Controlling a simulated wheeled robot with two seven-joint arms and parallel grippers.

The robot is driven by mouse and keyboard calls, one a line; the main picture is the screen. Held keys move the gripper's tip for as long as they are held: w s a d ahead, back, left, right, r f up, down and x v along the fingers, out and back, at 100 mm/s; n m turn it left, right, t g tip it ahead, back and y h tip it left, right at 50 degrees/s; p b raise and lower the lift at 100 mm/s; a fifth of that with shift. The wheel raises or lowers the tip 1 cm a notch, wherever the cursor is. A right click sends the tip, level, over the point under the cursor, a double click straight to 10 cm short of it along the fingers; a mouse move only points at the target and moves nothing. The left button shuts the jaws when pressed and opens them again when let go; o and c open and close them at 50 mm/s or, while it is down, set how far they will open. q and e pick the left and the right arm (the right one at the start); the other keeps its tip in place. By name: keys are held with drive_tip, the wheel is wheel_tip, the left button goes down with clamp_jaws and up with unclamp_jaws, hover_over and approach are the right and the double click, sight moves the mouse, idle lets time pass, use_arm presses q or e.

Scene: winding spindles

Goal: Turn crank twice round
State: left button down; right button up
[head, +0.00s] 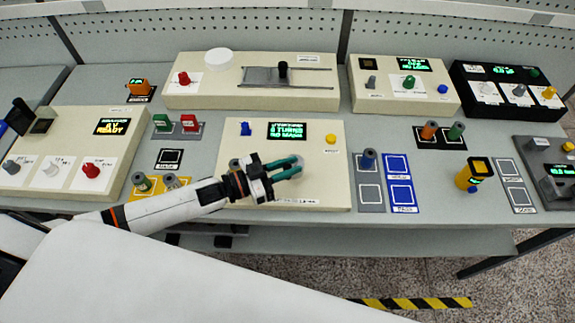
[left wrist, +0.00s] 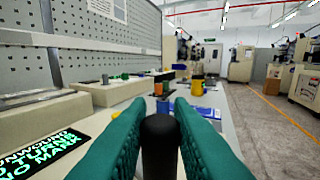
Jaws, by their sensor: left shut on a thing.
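The cream winder box (head: 230,190) stands at the middle front of the bench. Its green display (head: 288,131) appears to read unwound, turns and no mark; the digit is hard to tell. My left gripper (head: 290,168) is over the box's front half, with its teal fingers pointing right. In the left wrist view the fingers are closed around an upright black handle (left wrist: 159,146), which I take to be the crank's. In the head view the gripper hides the handle and most of the crank. My right gripper is not in view.
The box also has a blue knob (head: 245,128) and a yellow button (head: 331,139). Pads with spindles (head: 369,159) lie to its right, and green and red blocks (head: 189,123) to its left. Another cream box (head: 320,98) stands behind.

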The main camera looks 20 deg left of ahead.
use_arm(q)
drive_tip(key=shift+w+a+f+m+g+h+b, duration=0.15)
drive_tip(key=shift+a+m+g+h+b, duration=0.2)
drive_tip(key=shift+m+g+h+b, duration=0.65)
drive_tip(key=shift+a+r+m+g+h+b, duration=0.1)
drive_tip(key=shift+a+m+g+h+b, duration=0.15)
drive_tip(key=shift+g+b, duration=0.3)
drive_tip(key=shift+a+r+m+g+h+b, duration=0.1)
drive_tip(key=shift+m+g+h+b, duration=0.05)
drive_tip(key=shift+m+g+b, duration=0.35)
drive_tip(key=c, duration=1.3)
unclamp_jaws()
